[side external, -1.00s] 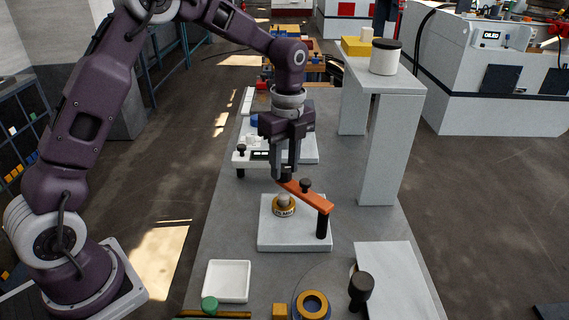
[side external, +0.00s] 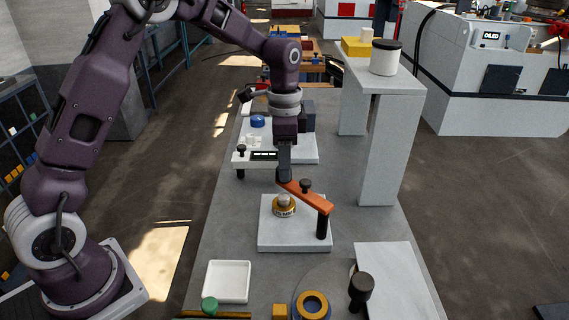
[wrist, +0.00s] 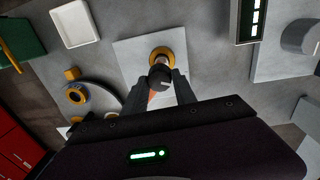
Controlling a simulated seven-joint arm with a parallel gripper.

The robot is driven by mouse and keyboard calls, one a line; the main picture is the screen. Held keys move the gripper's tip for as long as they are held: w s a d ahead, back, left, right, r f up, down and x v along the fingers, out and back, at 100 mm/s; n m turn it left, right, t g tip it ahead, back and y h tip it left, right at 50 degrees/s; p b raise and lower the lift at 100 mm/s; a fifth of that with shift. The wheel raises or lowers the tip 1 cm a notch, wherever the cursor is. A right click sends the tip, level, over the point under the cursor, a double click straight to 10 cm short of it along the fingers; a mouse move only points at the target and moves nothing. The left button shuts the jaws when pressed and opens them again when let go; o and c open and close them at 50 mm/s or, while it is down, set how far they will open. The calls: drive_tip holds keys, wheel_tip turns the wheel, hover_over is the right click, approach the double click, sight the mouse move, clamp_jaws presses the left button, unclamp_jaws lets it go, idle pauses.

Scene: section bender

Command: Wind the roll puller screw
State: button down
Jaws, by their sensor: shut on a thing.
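The roll puller is an orange bar (side external: 312,198) on a black post, set on a white base plate (side external: 268,238). A small dark knob (side external: 305,183) stands on top of the bar. Below the bar's far end sits a gold roll (side external: 284,211) with a grey top. My gripper (side external: 284,178) points down at the bar's far end, shut on the dark head of the puller screw. In the wrist view the dark round screw head (wrist: 160,77) shows between the fingers, with the gold roll (wrist: 161,53) behind it. The fingers hide much of the screw.
A tall white stand (side external: 393,150) carries a white jar on the right. A white tray (side external: 227,281), a gold ring (side external: 312,305) and a dark-knobbed post (side external: 360,287) are in front. A unit with a display (side external: 264,156) stands behind.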

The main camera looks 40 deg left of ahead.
drive_tip(key=n, duration=0.4)
drive_tip(key=shift+r+n, duration=0.1)
drive_tip(key=shift+n, duration=2)
drive_tip(key=c, duration=1)
unclamp_jaws()
drive_tip(key=r, duration=0.7)
drive_tip(key=shift+a, duration=0.25)
